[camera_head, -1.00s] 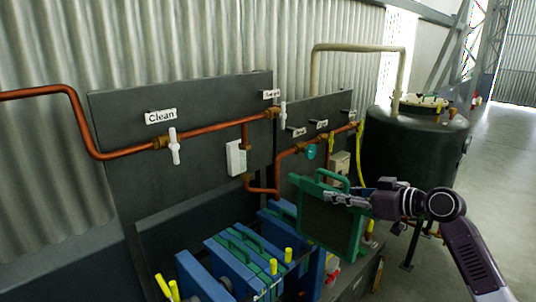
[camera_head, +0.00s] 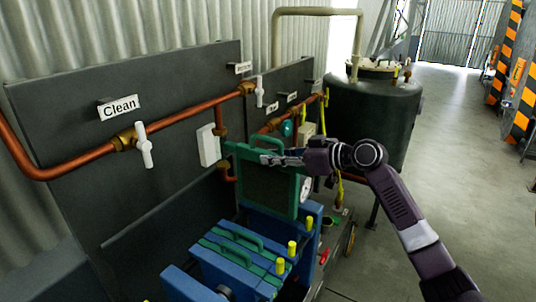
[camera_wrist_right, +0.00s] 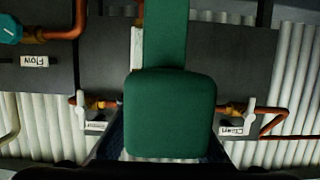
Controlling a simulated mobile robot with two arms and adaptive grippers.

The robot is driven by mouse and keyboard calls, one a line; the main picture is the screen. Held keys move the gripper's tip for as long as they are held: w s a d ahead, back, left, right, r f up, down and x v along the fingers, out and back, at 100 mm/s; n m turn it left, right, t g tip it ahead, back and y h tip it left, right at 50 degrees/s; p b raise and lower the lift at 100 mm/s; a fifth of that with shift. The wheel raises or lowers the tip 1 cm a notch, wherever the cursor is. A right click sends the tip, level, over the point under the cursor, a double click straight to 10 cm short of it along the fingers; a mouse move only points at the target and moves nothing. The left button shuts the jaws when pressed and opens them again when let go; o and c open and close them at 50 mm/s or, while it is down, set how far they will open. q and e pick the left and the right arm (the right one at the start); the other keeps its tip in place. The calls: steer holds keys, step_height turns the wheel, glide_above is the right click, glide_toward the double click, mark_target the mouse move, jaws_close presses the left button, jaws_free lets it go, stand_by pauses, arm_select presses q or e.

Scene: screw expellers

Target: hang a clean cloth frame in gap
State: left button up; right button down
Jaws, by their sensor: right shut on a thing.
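A green cloth frame (camera_head: 268,192) with a dark cloth panel hangs upright from my right gripper (camera_head: 270,158), which is shut on its top handle. The frame is above the far end of the blue filter press (camera_head: 190,283), where frames with green handles (camera_head: 238,252) stand in a row. Whether the frame's lower edge touches the press is hard to tell. My left gripper is out of view.
Copper pipes (camera_head: 80,160) with white valve handles run along dark panels, one labelled Clean (camera_head: 118,107). A dark tank (camera_head: 375,110) stands behind my right arm. Yellow-topped knobs (camera_head: 280,265) line the press's right side.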

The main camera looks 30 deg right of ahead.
mark_target(272, 200)
step_height(272, 200, down, 2)
steer(key=shift+w+f+b, duration=0.1)
steer(key=shift+b, duration=0.4)
steer(key=f+b, duration=0.2)
steer(key=f, duration=0.1)
steer(key=shift+w+a+f, duration=0.15)
steer(key=shift+w+f, duration=0.05)
steer(key=shift+f+b, duration=0.45)
steer(key=shift+f, duration=0.3)
step_height(272, 200, down, 2)
steer(key=shift+f+b, duration=0.25)
steer(key=shift+b, duration=0.5)
step_height(272, 200, down, 2)
steer(key=shift+f+b, duration=0.25)
steer(key=shift+b, duration=0.45)
step_height(272, 200, down, 4)
steer(key=b, duration=0.2)
steer(key=shift+r+b, duration=0.25)
steer(key=shift+b, duration=0.1)
arm_select(q)
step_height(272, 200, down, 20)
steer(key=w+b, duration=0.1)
steer(key=b, duration=0.9)
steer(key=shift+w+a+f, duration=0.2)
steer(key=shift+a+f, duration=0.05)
arm_select(e)
step_height(272, 200, down, 12)
steer(key=shift+r, duration=0.25)
